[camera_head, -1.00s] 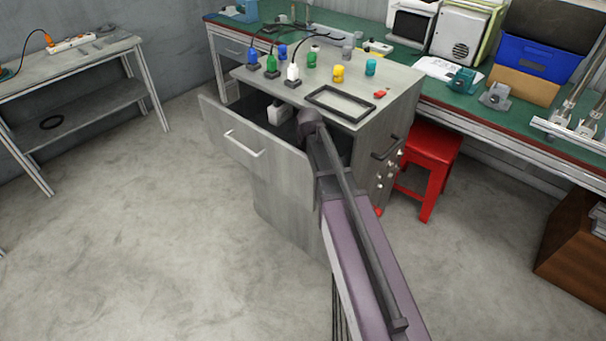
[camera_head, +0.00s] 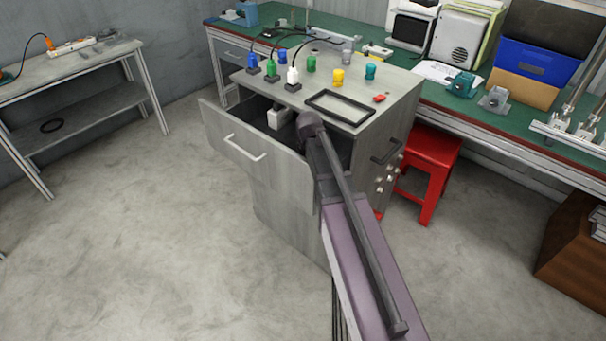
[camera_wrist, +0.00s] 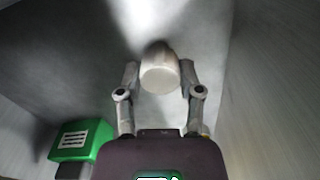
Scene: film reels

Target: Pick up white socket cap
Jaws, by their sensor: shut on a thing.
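In the wrist view the white socket cap (camera_wrist: 159,73), a pale rounded piece, sits between the two fingers of my gripper (camera_wrist: 160,78). The fingers are shut on its sides, inside the grey walls of the open drawer (camera_head: 245,150). In the head view my arm reaches into this drawer, and its end is mostly hidden by the wrist and drawer front. A pale block (camera_head: 278,117) shows inside the drawer; I cannot tell what it is. A white plug piece (camera_head: 292,76) stands upright on a dark base on the cabinet top.
The cabinet top (camera_head: 395,92) holds blue, green, yellow and teal pieces, a black frame (camera_head: 340,107) and a small red piece (camera_head: 379,98). A green block (camera_wrist: 82,139) shows lower left in the wrist view. A red stool (camera_head: 430,150) stands right of the cabinet.

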